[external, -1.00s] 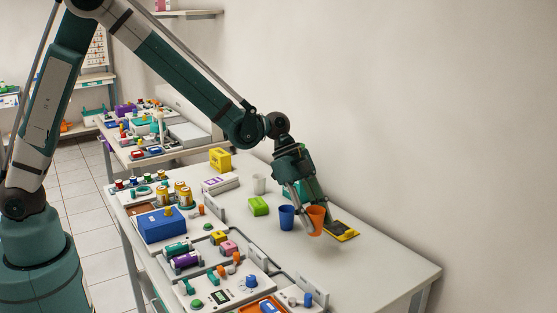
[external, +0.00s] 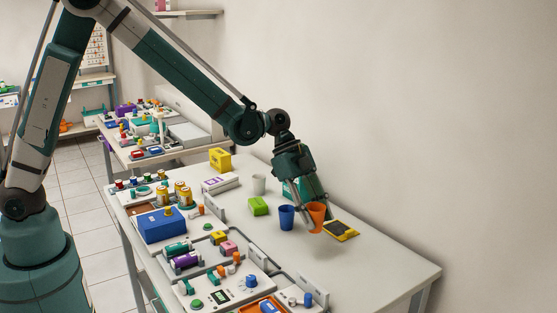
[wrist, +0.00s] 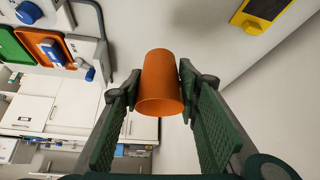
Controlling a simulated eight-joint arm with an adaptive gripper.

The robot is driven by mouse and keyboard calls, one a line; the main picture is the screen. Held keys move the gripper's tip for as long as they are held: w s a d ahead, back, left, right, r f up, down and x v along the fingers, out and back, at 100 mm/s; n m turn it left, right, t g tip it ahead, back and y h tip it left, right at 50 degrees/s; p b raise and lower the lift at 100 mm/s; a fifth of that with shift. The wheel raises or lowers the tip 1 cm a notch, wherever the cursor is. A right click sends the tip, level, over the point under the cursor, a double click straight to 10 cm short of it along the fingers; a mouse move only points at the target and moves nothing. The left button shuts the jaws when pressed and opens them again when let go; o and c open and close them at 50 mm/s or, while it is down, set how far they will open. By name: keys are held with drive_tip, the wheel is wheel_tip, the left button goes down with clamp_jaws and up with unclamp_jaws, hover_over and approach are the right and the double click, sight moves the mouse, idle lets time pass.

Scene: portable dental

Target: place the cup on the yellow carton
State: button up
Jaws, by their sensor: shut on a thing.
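An orange cup (external: 317,219) is held at the right part of the long table. My gripper (external: 314,210) is shut on it, and the cup appears to be a little above the tabletop. In the wrist view the cup (wrist: 160,85) sits between the two green fingers. The yellow carton (external: 220,159) stands farther back on the table, to the left of my gripper. It does not show in the wrist view.
A blue cup (external: 286,217) stands just left of the held cup, and a white cup (external: 259,184) farther back. A yellow-and-black item (external: 341,231) lies to the right. The table's near right end is clear.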

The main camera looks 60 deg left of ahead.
wheel_tip(320, 180, up, 13)
drive_tip(key=w+a+n+t+p, duration=0.1)
drive_tip(key=w+a, duration=0.3)
drive_tip(key=a, duration=0.4)
drive_tip(key=w+a+n+p, duration=0.1)
drive_tip(key=w+a, duration=0.3)
drive_tip(key=a, duration=0.3)
drive_tip(key=w+a+n+t+y+p, duration=0.1)
drive_tip(key=w+a+n, duration=0.15)
drive_tip(key=a, duration=1.35)
drive_tip(key=w+a+n+t+p, duration=0.15)
drive_tip(key=w+a, duration=0.25)
drive_tip(key=a, duration=1.2)
drive_tip(key=s+a+n+t+y+p, duration=0.1)
drive_tip(key=s+a+n+p, duration=0.15)
drive_tip(key=a, duration=1.35)
drive_tip(key=s+a+n+y+p, duration=0.15)
drive_tip(key=s+a, duration=0.25)
drive_tip(key=a, duration=1.3)
drive_tip(key=shift+f+b, duration=0.3)
drive_tip(key=shift+f, duration=2.35)
drive_tip(key=shift+f, duration=0.1)
drive_tip(key=shift+f, duration=3.05)
